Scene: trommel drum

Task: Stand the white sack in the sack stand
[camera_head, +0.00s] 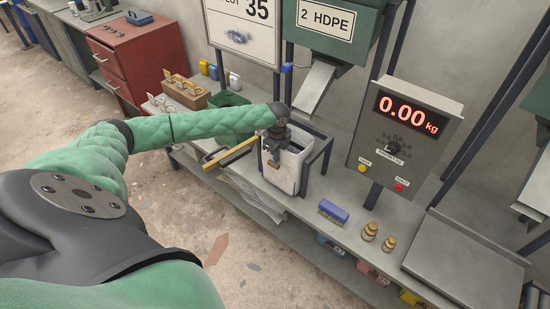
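The white sack (284,177) is upright with its dark mouth facing up, on the grey bench under the hopper spout. The dark blue frame of the sack stand (321,150) shows behind it and on its right. The sack appears to be within the frame, but I cannot tell how its base sits. My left gripper (273,160) points down at the sack's left rim, overlapping it. Its fingers are small and dark, so I cannot tell whether they are shut on the rim. My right gripper is not in view.
A yellow bar (231,152) lies left of the sack. A green bin (229,99) stands behind my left arm. A blue brush (333,211), brass weights (370,231) and a scale display (405,115) reading 0.00 kg are to the right. A metal spout (314,87) hangs above.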

